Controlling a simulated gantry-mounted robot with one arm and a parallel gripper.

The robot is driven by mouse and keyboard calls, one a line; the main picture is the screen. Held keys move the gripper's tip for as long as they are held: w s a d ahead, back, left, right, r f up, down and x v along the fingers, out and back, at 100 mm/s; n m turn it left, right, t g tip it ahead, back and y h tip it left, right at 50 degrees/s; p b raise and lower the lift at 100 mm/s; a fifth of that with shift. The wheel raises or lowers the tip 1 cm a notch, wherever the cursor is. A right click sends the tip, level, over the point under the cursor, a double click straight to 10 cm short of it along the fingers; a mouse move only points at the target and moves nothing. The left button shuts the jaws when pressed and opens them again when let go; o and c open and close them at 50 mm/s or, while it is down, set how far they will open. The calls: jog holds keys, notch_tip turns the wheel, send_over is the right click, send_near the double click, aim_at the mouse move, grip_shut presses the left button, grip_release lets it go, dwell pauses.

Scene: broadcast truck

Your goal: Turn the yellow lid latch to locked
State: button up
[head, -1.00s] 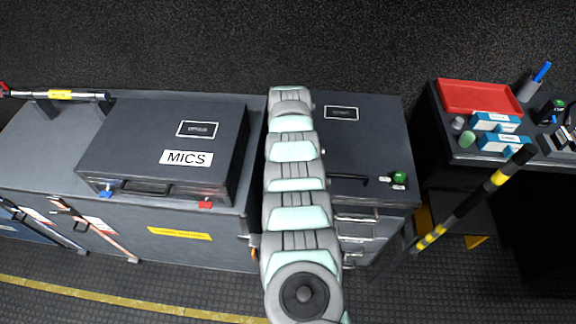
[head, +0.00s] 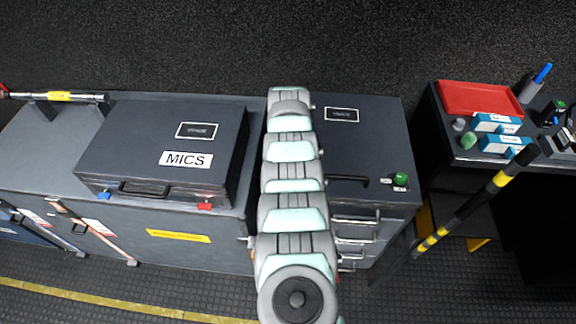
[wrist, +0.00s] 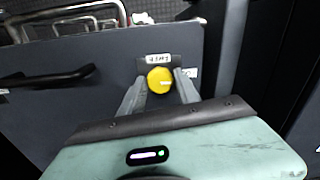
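The yellow lid latch (wrist: 160,80) is a round knob with a pale mark, on a dark plate with a small white label above it in the wrist view. A second small label is partly hidden by the right finger. My gripper (wrist: 159,82) is open, one finger on each side of the knob, with narrow gaps showing. I cannot tell how close the tips are in depth. In the head view my arm hides the yellow latch and the gripper. The dark lid (head: 370,150) shows there, with a black handle (head: 348,180) and a green knob (head: 400,179).
A case marked MICS (head: 165,150) stands to the left, with a blue latch (head: 104,195) and a red latch (head: 205,206). Drawer handles (head: 357,218) protrude below the lid. A black-and-yellow striped bar (head: 465,207) and a red tray (head: 478,97) are at the right.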

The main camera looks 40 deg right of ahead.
jog(key=o, duration=0.3)
jog(key=shift+o, duration=0.2)
notch_tip(320, 180, up, 11)
jog(key=p, duration=0.1)
jog(key=shift+p, duration=0.3)
dwell(0.4)
